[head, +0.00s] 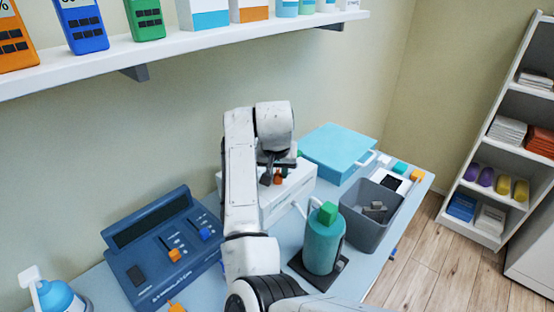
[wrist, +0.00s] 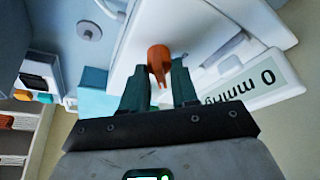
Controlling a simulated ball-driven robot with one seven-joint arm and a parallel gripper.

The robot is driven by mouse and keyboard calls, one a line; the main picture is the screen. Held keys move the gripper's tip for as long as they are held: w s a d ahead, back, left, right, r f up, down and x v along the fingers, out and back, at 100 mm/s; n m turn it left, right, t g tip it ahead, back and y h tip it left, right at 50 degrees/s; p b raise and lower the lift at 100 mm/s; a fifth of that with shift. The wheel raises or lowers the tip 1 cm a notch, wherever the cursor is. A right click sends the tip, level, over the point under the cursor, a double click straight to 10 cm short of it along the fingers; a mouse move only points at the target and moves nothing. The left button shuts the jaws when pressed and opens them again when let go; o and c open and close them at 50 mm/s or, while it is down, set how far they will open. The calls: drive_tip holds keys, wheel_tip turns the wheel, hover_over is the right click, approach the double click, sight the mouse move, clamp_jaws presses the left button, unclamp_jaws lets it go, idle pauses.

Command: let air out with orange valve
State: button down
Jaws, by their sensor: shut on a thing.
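The orange valve (wrist: 158,57) is a small rounded knob with a narrow tail on the white device. It shows as a small orange patch in the head view (head: 277,179), partly hidden by my gripper. My gripper (head: 270,170) reaches down to the front of the white device (head: 292,196). In the wrist view my gripper's two dark green fingers (wrist: 159,80) stand on either side of the valve, shut on it.
A blue console (head: 150,262) with orange and blue sliders stands left. A teal bottle with a green top (head: 322,243) and a grey bin (head: 368,223) stand right of my arm. A turquoise case (head: 338,150) lies behind. A loaded shelf (head: 200,38) hangs above.

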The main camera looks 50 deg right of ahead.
drive_tip(key=n+p, duration=0.2)
drive_tip(key=n+y+p, duration=0.1)
drive_tip(key=p, duration=0.1)
drive_tip(key=n+t+p, duration=0.1)
drive_tip(key=n+p, duration=0.1)
drive_tip(key=shift+s+d+r+n+y+p, duration=0.15)
drive_tip(key=shift+r+n+y+p, duration=0.15)
drive_tip(key=shift+y+p, duration=0.1)
drive_tip(key=shift+d+f+n+t+y+p, duration=0.15)
drive_tip(key=shift+n+y+p, duration=0.25)
drive_tip(key=shift+n+p, duration=0.6)
drive_tip(key=shift+a+f+n+t+y+p, duration=0.1)
drive_tip(key=shift+n+t+y+p, duration=0.25)
drive_tip(key=shift+n+p, duration=0.65)
drive_tip(key=shift+n, duration=0.4)
drive_tip(key=c, duration=1.2)
unclamp_jaws()
drive_tip(key=b+v, duration=0.2)
drive_tip(key=v, duration=0.8)
drive_tip(key=shift+r, duration=0.4)
drive_tip(key=shift+d+f, duration=0.1)
drive_tip(key=shift+d, duration=0.1)
